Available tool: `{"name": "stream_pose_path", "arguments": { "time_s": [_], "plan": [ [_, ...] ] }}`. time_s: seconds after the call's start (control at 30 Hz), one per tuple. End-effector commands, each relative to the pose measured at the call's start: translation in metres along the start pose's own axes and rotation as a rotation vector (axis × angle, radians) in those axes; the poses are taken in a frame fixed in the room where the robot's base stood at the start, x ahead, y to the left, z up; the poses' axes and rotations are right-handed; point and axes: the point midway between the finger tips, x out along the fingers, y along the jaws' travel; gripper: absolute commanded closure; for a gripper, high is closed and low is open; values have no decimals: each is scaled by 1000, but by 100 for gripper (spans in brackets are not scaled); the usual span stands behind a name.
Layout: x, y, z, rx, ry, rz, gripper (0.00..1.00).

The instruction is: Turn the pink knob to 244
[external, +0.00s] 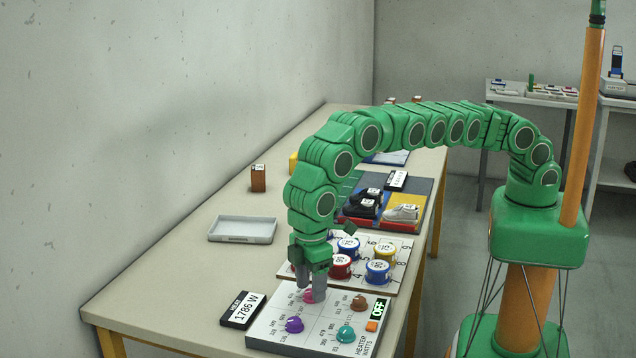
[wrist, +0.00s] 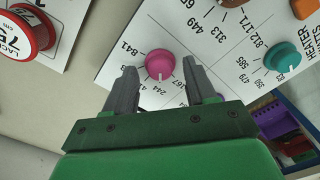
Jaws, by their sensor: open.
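The pink knob (wrist: 159,66) sits on the white heater panel (wrist: 120,72), with printed numbers around it, among them 841 and 244. A pale pointer mark on the knob faces toward my gripper's palm, just to the right of the 244 label in the wrist view; the exact reading is unclear. My gripper (wrist: 157,80) is open, with one finger on each side of the knob and visible gaps between. In the external view the pink knob (external: 309,297) shows partly behind my gripper (external: 311,288), which points down at it.
Purple (external: 294,324), teal (external: 345,334) and brown (external: 358,302) knobs share the panel. A board with coloured round pieces (external: 378,271) lies just behind. A grey tray (external: 243,229) stands farther back.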

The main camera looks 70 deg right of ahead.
Motion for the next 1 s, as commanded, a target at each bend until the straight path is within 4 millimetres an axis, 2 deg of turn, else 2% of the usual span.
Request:
{"name": "stream_pose_path", "arguments": {
  "time_s": [0.17, 0.6, 1.0],
  "plan": [
    [-13, 0, 0, 0, 1, 0, 44],
    [-70, 0, -2, 0, 5, -1, 44],
    [-76, 0, 0, 0, 0, 0, 44]
  ]
}}
